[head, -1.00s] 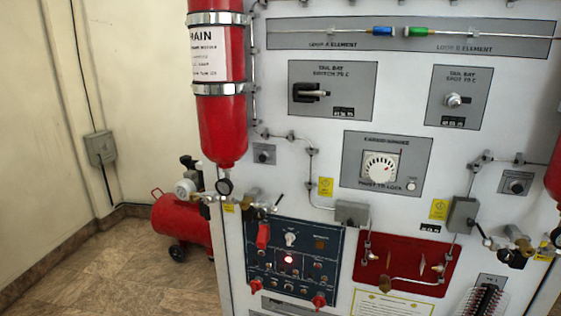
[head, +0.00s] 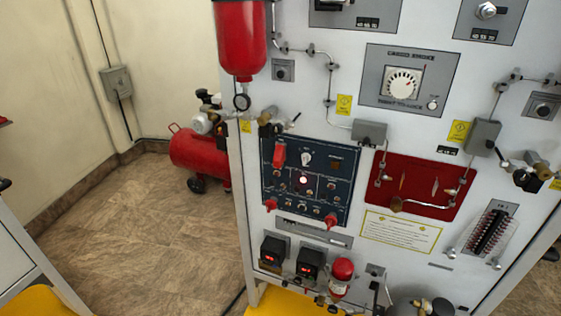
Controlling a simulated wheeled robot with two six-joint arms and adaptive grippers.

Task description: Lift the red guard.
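A dark blue control panel (head: 345,187) is set in the white trainer board. A red guard (head: 279,154) stands upright at its upper left. Two more small red covers or handles sit along its lower edge, one at the left (head: 270,204) and one at the right (head: 331,221). They look tilted and are too small to make out well. Neither of my grippers is in view, and nothing touches the panel.
A red cylinder (head: 240,40) with a gauge hangs above the panel. Valves (head: 272,122) stick out at the board's left edge. A red compressor (head: 195,150) stands behind on open floor.

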